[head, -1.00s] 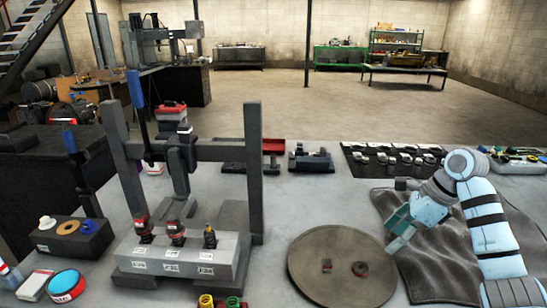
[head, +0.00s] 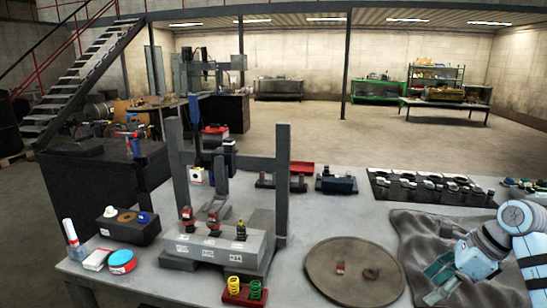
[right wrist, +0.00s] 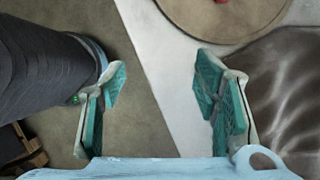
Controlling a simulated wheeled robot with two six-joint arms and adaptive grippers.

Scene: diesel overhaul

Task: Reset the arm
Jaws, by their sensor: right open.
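My right arm comes in from the right edge of the head view. Its right gripper (head: 440,282) is low at the bottom right, in front of the dark grey cloth. In the right wrist view the two green-padded fingers (right wrist: 162,88) are spread wide with nothing between them. Below them show the table's pale edge and the floor. My left gripper is not in view.
A round brown disc (head: 335,280) with two small parts lies left of my right gripper. The dark cloth (head: 415,235) lies beside it. A grey press frame (head: 283,190) stands over a block with several parts. A black tray (head: 430,187) lies at the back right.

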